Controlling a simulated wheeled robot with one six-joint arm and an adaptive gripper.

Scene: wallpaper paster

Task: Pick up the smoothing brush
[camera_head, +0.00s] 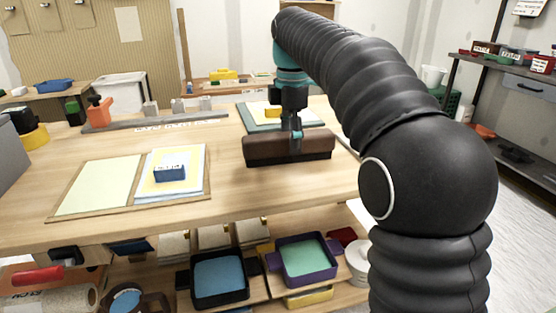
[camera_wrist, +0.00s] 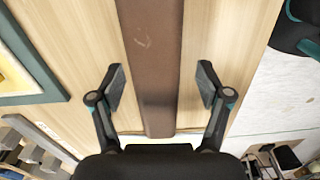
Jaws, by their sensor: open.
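The smoothing brush, a long brown bar with a dark lower edge (camera_head: 270,149), sits at the right part of the wooden workbench. My gripper (camera_head: 293,136) points down over the middle of its top. In the wrist view the brush (camera_wrist: 152,50) runs between the two open fingers (camera_wrist: 162,87), with bare gaps on both sides. I see no finger touching it. How far down the fingers reach beside it is hard to tell, and part of the brush's near end is hidden by my gripper body.
The workbench (camera_head: 110,226) also carries a board with paper sheets and a blue block (camera_head: 170,173) at left. A teal-framed board (camera_head: 252,122) lies behind the brush. A dark brush-like thing (camera_head: 515,155) shows at right. Trays (camera_head: 218,279) fill the shelf below.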

